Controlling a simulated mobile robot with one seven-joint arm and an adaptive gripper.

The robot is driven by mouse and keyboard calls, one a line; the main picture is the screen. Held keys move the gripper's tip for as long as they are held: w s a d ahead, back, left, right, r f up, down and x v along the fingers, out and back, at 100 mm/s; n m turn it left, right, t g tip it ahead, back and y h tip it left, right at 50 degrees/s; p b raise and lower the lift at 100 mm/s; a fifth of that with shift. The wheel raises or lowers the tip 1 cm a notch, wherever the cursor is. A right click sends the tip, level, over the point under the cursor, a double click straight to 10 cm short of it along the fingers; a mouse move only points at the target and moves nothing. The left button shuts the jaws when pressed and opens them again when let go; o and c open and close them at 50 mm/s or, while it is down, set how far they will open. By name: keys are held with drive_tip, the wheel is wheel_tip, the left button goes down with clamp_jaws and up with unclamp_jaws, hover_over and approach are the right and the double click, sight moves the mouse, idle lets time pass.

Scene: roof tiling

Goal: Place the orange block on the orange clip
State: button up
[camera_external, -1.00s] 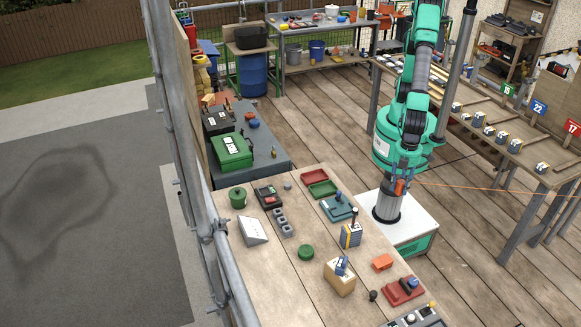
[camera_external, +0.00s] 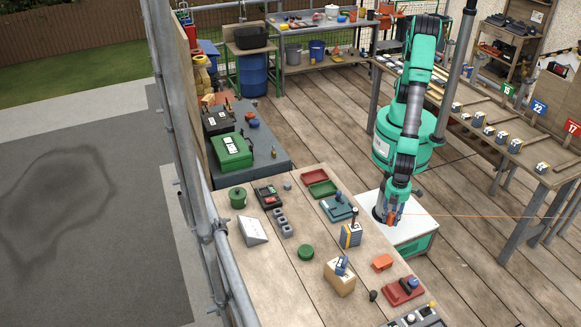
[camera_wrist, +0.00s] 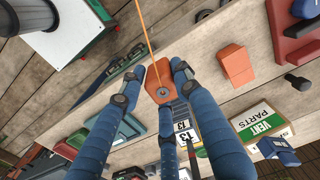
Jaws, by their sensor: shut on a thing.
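My gripper (camera_external: 393,217) is shut on an orange block (camera_wrist: 158,84) with a round metal eyelet. A thin orange line runs from the block toward the top of the wrist view. The gripper holds it in the air beside the workbench's right edge, in front of my white base. A second orange, boxy piece (camera_external: 383,262) lies on the bench, and also shows in the wrist view (camera_wrist: 234,66). I cannot tell which of these is the orange clip.
The bench (camera_external: 275,265) carries a blue-grey box (camera_external: 350,235), a cardboard parts box (camera_external: 340,278), a red tool (camera_external: 404,291) and a teal tool (camera_external: 338,207). The orange line (camera_external: 480,215) stretches away to the right. Plank floor (camera_external: 480,285) lies right of the bench.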

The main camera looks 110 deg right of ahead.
sight(382, 260)
drive_tip(key=shift+w+a, duration=0.1)
drive_tip(key=shift+a, duration=0.05)
drive_tip(key=w+a, duration=0.3)
drive_tip(key=a, duration=0.1)
drive_tip(key=w+a+f, duration=0.1)
drive_tip(key=w+a, duration=0.2)
drive_tip(key=w, duration=0.1)
drive_tip(key=w+a, duration=0.3)
drive_tip(key=a, duration=0.1)
drive_tip(key=shift+w+a+f, duration=0.25)
drive_tip(key=shift+a, duration=0.1)
drive_tip(key=shift+f, duration=1.75)
drive_tip(key=shift+f, duration=0.15)
drive_tip(key=o, duration=1.1)
drive_tip(key=shift+o, duration=0.2)
